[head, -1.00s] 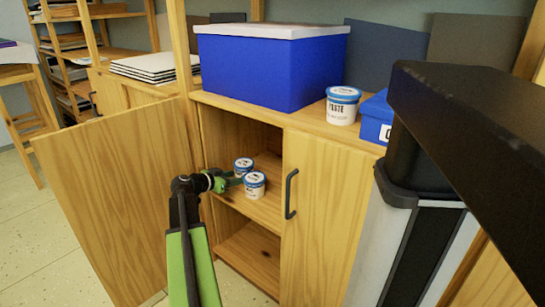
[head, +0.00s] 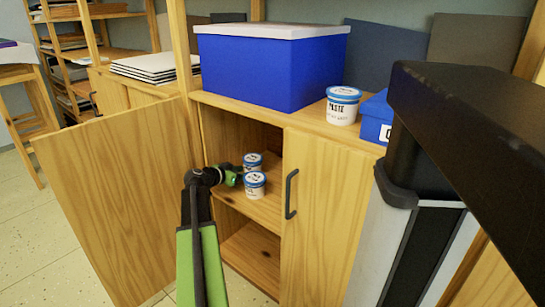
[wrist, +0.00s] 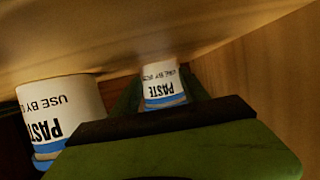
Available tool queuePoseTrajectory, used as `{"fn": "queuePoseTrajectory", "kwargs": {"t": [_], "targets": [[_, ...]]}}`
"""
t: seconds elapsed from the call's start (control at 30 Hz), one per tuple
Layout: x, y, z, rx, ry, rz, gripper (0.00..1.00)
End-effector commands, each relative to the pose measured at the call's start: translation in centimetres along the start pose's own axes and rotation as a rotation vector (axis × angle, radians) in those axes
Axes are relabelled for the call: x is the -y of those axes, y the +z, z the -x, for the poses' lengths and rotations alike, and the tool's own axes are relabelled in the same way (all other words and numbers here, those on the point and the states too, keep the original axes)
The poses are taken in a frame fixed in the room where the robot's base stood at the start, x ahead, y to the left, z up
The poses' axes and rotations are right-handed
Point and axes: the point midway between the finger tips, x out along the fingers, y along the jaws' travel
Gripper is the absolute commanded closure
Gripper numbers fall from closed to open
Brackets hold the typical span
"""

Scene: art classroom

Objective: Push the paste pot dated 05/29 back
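Two white paste pots with blue lids stand on the upper shelf inside the open cabinet. The rear pot (head: 252,161) also shows in the wrist view (wrist: 163,85), between the green fingers of my gripper. The front pot (head: 255,184) stands nearer the shelf edge, and it shows at the left of the wrist view (wrist: 62,112). Both labels read PASTE and "USE BY", upside down in the wrist view; I cannot read either full date. My gripper (head: 238,174) reaches in from the left with its fingers apart. Whether they touch the rear pot is unclear.
The left cabinet door (head: 115,200) stands open; the right door (head: 320,220) is shut. A third paste pot (head: 342,106) stands on the cabinet top, between a large blue box (head: 265,70) and a smaller blue box (head: 375,118). The lower shelf (head: 252,255) is empty where visible.

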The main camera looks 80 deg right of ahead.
Motion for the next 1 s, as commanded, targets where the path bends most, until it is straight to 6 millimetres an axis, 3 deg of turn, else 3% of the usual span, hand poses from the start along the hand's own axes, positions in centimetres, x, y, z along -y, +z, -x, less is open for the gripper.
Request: {"fn": "queuePoseTrajectory", "kwargs": {"t": [1.0], "targets": [[-0.1,-1.8,-5.0,-0.001,0.003,0.0,0.48]]}}
